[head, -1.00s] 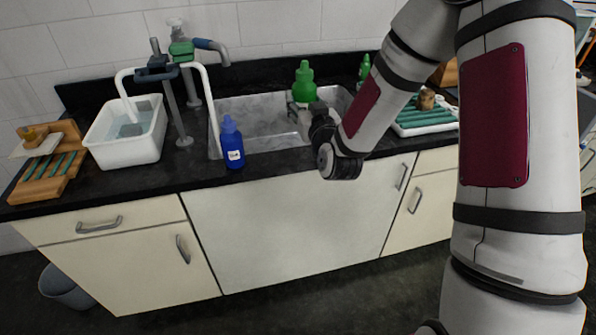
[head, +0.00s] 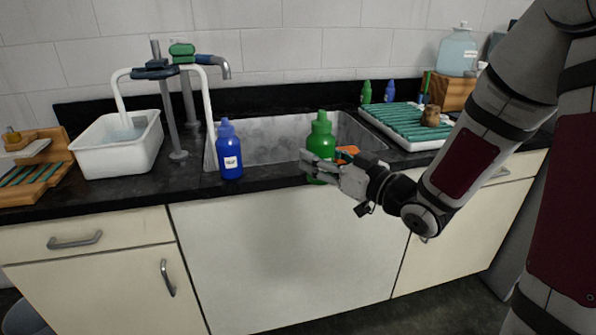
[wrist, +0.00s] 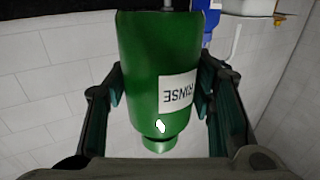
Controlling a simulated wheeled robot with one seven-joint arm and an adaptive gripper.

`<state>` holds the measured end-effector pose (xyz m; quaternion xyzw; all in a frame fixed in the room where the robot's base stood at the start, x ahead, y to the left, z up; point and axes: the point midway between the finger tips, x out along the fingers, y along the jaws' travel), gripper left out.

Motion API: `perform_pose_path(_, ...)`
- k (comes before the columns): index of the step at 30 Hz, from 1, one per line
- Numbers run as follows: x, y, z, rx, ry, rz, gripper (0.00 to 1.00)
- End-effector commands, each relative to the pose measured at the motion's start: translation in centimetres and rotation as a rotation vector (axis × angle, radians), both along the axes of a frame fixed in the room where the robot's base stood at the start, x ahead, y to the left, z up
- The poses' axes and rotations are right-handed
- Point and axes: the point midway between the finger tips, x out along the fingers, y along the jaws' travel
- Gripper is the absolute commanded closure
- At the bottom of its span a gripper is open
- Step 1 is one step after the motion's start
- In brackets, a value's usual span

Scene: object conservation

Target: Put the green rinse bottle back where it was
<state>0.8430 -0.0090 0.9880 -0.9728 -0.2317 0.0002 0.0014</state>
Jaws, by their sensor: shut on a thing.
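The green rinse bottle (head: 321,139) is upright at the front edge of the sink in the head view. My gripper (head: 322,168) is shut on its lower body, reaching in from the right. In the wrist view the green bottle (wrist: 150,75) appears upside down, with a white label reading RINSE, between the two fingers of my gripper (wrist: 158,100).
A blue bottle (head: 229,150) stands on the counter left of the sink basin (head: 270,140). A white tub (head: 118,145) and taps are farther left. A green ribbed rack (head: 405,127) is at right, with small green (head: 367,92) and blue (head: 390,92) bottles behind it.

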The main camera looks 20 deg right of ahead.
Motion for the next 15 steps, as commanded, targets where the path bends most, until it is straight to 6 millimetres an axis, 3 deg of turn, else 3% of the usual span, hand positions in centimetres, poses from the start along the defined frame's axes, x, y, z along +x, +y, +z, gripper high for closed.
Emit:
perform_pose_path(5, 2.8, 0.2, -0.3, 0.002, -0.004, 0.005, 0.6)
perform_pose_path(15, 11.1, 0.5, -1.1, 0.003, -0.005, 0.004, 0.6)
